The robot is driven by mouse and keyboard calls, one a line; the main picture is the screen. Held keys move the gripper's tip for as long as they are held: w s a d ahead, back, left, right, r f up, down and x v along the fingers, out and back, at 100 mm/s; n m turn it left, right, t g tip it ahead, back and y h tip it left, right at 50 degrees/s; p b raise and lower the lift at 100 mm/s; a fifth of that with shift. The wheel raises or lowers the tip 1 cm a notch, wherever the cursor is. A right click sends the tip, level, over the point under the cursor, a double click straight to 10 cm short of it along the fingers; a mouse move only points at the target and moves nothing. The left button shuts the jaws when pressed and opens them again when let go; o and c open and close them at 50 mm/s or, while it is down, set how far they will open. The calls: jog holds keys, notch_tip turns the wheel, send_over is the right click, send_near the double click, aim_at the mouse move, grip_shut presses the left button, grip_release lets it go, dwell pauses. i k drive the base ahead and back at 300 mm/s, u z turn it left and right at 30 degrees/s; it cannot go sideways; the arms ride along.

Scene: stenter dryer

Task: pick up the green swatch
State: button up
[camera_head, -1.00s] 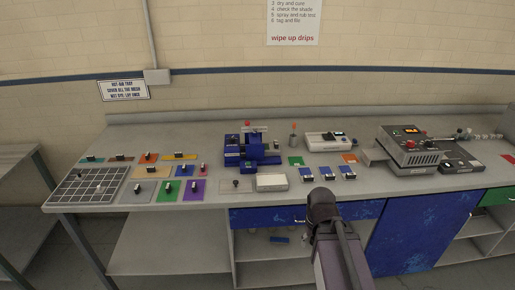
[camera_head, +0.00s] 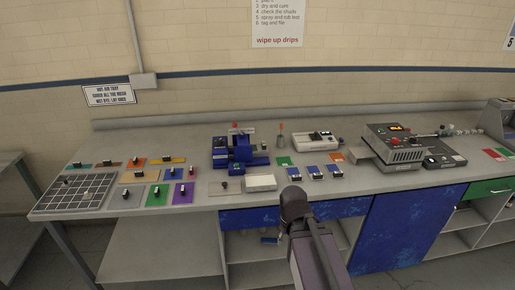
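A small flat green square (camera_head: 284,161) lies on the grey bench just right of the blue machine. I cannot tell which of these is the green swatch. My arm rises from the bottom centre and ends in a dark rounded part in front of the bench edge. No gripper fingers show.
The blue machine (camera_head: 237,152) stands mid-bench, with a white tray-like block (camera_head: 261,183) in front. A grey device (camera_head: 399,144) stands at the right. A dark gridded panel (camera_head: 75,192) lies at the far left. Blue doors (camera_head: 405,228) and open shelves are below the bench.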

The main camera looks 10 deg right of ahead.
aim_at(262, 147)
jog(key=z, duration=0.05)
jog(key=i, duration=1)
jog(key=u, duration=0.05)
